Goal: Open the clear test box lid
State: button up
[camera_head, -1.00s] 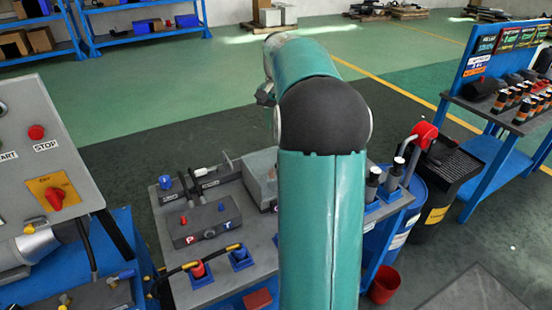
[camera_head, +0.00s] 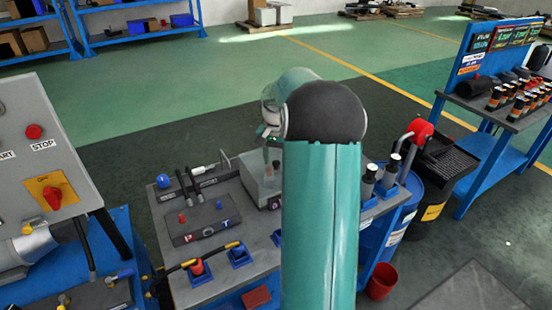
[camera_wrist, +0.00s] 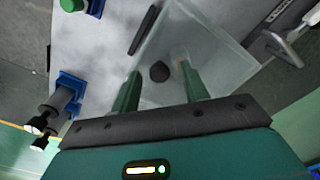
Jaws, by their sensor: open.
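The clear test box (camera_head: 258,182) stands on the grey bench top, partly hidden behind my arm. In the wrist view its see-through lid (camera_wrist: 215,48) fills the middle and looks closed. A dark round knob (camera_wrist: 159,72) shows on the lid. My gripper (camera_wrist: 158,80) is open, with one green finger on each side of the knob in the picture. I cannot tell how far the fingertips are above the lid, and I see no grip on the knob. In the head view my gripper (camera_head: 268,136) shows small above the box, mostly hidden by my arm.
A dark block with P and T ports (camera_head: 203,222) sits left of the box. A metal lever fitting (camera_wrist: 282,46) is close to the lid's right side. Blue holders with dark cylinders (camera_wrist: 68,92) stand left in the wrist view. Open floor lies beyond the bench.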

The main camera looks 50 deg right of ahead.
jog(key=shift+c, duration=0.5)
grip_shut()
